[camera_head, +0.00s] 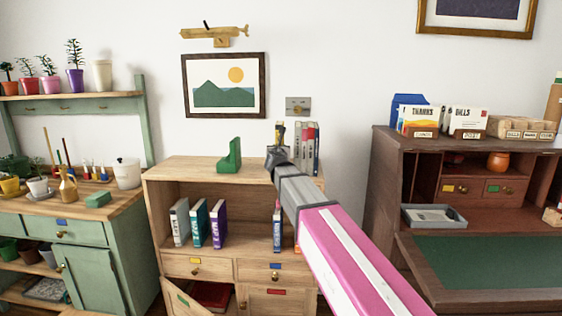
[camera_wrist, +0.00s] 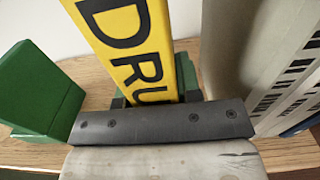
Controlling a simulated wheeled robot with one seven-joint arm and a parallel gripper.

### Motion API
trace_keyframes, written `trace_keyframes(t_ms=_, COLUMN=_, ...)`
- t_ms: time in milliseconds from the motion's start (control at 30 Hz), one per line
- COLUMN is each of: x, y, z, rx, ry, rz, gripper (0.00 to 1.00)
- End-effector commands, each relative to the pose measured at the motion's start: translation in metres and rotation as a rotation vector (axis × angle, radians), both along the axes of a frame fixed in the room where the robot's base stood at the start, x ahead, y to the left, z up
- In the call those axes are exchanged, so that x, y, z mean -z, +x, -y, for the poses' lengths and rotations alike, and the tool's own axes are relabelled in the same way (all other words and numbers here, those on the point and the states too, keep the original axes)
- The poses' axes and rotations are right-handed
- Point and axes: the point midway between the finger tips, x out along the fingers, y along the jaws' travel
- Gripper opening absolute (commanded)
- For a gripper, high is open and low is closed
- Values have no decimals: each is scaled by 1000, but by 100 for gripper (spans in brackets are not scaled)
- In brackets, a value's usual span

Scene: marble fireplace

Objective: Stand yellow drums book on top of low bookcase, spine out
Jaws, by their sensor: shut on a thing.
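The yellow drums book (camera_wrist: 135,45) is upright in the wrist view, its spine with large black letters facing the camera. My gripper (camera_wrist: 158,102) is shut on the book's lower part. In the head view the gripper (camera_head: 279,150) is over the top of the low bookcase (camera_head: 190,168), and a bit of the yellow book (camera_head: 279,131) shows above it. The book stands beside grey and red books (camera_head: 306,145). Whether its bottom edge touches the top is hidden by my gripper.
A green bookend (camera_head: 231,158) stands left of the book, with bare wood between; it also shows in the wrist view (camera_wrist: 38,92). Something green shows behind the yellow book. Several books fill part of the shelf below. A dark desk (camera_head: 385,160) stands at right, a green workbench (camera_head: 100,235) at left.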

Motion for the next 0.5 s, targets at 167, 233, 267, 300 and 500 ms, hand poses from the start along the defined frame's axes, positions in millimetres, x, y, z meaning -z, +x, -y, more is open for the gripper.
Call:
trace_keyframes(t_ms=167, x=8, y=5, z=10, rx=0, ry=-1, rz=0, gripper=0)
trace_keyframes(t_ms=233, x=12, y=5, z=10, rx=-1, ry=-1, rz=-1, gripper=0)
trace_keyframes(t_ms=267, x=16, y=5, z=10, rx=-1, ry=-1, rz=-1, gripper=0)
trace_keyframes(t_ms=300, x=21, y=5, z=10, rx=-1, ry=-2, rz=-1, gripper=0)
trace_keyframes(t_ms=500, x=43, y=5, z=10, rx=-1, ry=-1, rz=-1, gripper=0)
